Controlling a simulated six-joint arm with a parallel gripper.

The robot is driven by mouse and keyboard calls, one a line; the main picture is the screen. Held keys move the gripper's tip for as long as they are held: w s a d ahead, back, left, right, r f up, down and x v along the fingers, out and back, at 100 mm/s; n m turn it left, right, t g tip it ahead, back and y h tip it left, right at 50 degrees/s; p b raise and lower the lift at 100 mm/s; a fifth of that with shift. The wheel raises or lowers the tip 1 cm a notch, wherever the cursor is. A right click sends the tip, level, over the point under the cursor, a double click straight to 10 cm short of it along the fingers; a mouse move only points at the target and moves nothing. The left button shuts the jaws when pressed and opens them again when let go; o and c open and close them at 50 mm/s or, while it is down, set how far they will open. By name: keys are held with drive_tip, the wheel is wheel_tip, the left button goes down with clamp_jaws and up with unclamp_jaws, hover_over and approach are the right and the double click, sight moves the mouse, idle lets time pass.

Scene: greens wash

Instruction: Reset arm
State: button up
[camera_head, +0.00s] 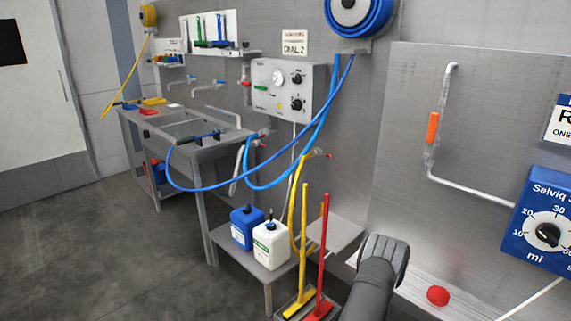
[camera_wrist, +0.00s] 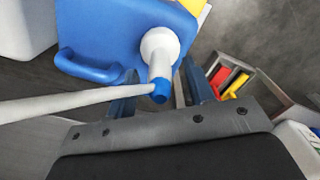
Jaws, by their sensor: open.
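My gripper (camera_wrist: 160,92) shows in the wrist view with its two blue-grey fingers apart. A white tube with a blue end (camera_wrist: 160,92) crosses from the left and reaches the space between the fingers. I cannot tell whether the fingers touch it. Behind it is a blue body (camera_wrist: 120,30) with a handle and a white neck (camera_wrist: 158,45). In the head view my dark grey arm rises at the lower middle right, and my fingers cannot be made out there.
A blue dial dispenser (camera_head: 545,225) and a pipe with an orange handle (camera_head: 432,130) are on the right wall. A red knob (camera_head: 438,296) is close by my arm. Blue (camera_head: 247,226) and white (camera_head: 272,245) canisters stand on a low shelf. A blue hose (camera_head: 210,190) hangs by the sink (camera_head: 185,130).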

wheel_tip(320, 180, up, 16)
wheel_tip(320, 180, down, 17)
drive_tip(key=shift+f, duration=0.15)
drive_tip(key=shift+w+r, duration=0.1)
drive_tip(key=shift+r, duration=0.2)
wheel_tip(320, 180, up, 13)
drive_tip(key=shift+r, duration=0.2)
idle(0.4)
